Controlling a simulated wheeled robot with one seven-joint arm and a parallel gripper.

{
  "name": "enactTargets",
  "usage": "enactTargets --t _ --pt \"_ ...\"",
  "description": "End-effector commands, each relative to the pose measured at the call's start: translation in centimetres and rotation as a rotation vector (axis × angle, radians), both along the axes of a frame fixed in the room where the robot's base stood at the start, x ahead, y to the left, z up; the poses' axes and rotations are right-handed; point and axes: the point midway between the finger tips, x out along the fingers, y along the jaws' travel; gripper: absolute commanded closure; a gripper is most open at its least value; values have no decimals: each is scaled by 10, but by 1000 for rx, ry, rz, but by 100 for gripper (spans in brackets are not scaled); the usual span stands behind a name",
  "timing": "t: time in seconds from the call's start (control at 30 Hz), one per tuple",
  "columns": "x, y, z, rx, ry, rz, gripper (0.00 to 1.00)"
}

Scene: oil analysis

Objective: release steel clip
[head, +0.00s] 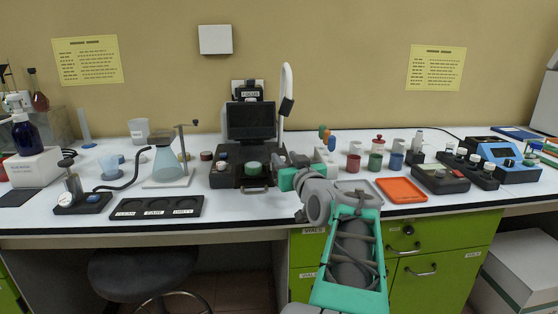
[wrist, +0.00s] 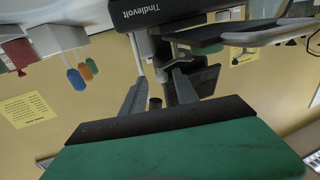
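The black instrument (head: 250,122) with a dark screen and a "FOCUS" label stands at the back middle of the bench. In the head view my arm reaches to the right side of the instrument, and the fingertips are hard to make out.
A pale grey plate (wrist: 262,36) juts out near the right finger. A curved white lamp arm (head: 287,90) rises right of the screen. Right of my arm are an orange tray (head: 401,190) and several cups; a glass flask (head: 167,165) stands left.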

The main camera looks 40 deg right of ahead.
Motion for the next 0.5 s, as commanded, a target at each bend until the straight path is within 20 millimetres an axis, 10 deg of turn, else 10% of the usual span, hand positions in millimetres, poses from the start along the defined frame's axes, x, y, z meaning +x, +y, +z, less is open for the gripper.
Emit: enactTargets --t 0.2,0.5 --pt "37 -10 -1 3 2 7 64" --pt "42 -15 -1 2 2 1 64"
